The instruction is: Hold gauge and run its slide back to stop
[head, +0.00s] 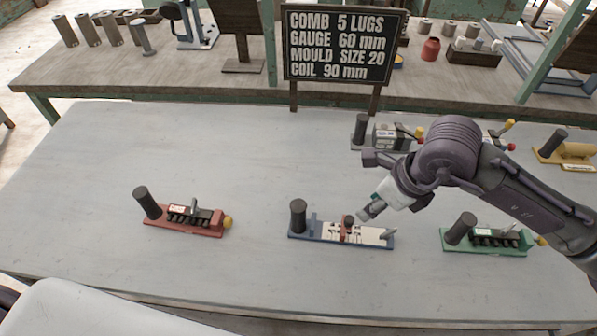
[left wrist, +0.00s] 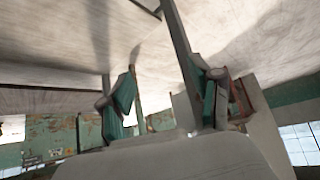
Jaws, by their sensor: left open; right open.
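The gauge (head: 326,233) lies on the grey table, front middle in the head view. It has a blue base, a pale marked plate and an upright black handle (head: 298,215) at its left end. Its slide (head: 349,229), red with a dark knob, stands near the middle of the plate. A small grey post rises at the right end. My right gripper (head: 370,209) is open, just right of and above the slide's knob; whether it touches cannot be told. My left gripper (left wrist: 165,103) is open and empty in the left wrist view, away from the gauge.
A red-based tool (head: 190,225) lies left of the gauge and a green-based one (head: 485,247) right of it. A yellow tool (head: 567,151) and a grey one (head: 391,137) stand behind. A lettered board (head: 339,45) stands at the back edge.

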